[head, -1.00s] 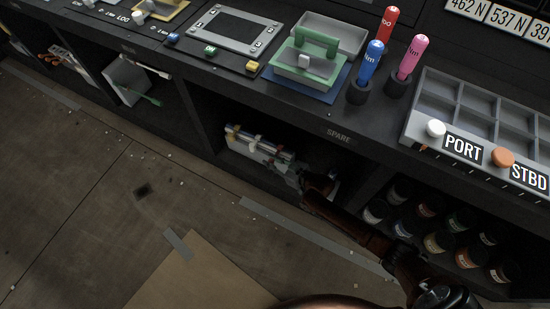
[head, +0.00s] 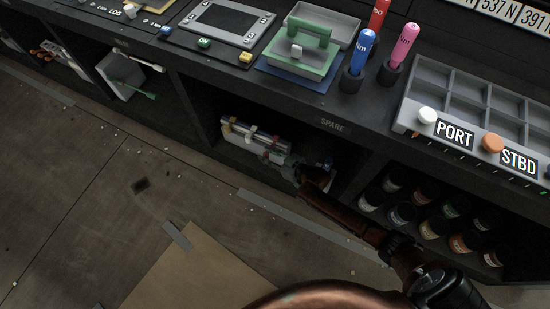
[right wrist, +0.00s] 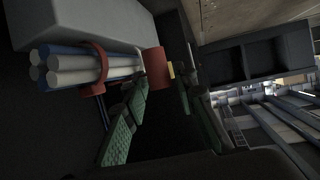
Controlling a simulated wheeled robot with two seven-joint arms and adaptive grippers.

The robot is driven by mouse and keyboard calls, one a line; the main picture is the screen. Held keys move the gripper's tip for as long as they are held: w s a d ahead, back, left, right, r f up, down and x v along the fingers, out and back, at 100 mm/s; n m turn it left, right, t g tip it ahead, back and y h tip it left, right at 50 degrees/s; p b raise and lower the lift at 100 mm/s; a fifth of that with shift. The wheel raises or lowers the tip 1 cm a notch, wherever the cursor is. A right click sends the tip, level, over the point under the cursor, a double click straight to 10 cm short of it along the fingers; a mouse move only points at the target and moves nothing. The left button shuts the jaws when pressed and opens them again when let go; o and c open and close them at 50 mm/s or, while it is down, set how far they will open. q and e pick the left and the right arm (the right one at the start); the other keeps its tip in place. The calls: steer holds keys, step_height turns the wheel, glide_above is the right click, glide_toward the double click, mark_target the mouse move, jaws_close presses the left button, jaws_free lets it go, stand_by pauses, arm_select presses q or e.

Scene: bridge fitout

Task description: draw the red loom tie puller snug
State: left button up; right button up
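The cable loom, a bundle of white, blue and grey cables, lies along a pale block (head: 240,152) in the bay marked SPARE. In the right wrist view a red tie (right wrist: 98,62) loops around the bundle (right wrist: 68,66). A red block-shaped puller (right wrist: 156,68), with a small yellow piece beside it, sits to the right of the loop. My right gripper (right wrist: 162,86) has its green-padded fingers apart, with the puller between or just beyond the tips; contact is unclear. In the head view my right gripper (head: 292,171) is at the loom's right end. My left gripper is out of view.
The SPARE bay has a shelf top above and a dividing wall at right. Several jars (head: 435,222) stand in the bay to the right. On top are a green-handled tool (head: 305,50), a blue marker (head: 361,52), a pink one (head: 402,48) and a grey compartment tray (head: 450,90).

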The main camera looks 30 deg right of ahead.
steer(key=v, duration=1.1)
steer(key=shift+s, duration=0.2)
steer(key=shift+d+f, duration=0.1)
steer(key=shift+d, duration=0.05)
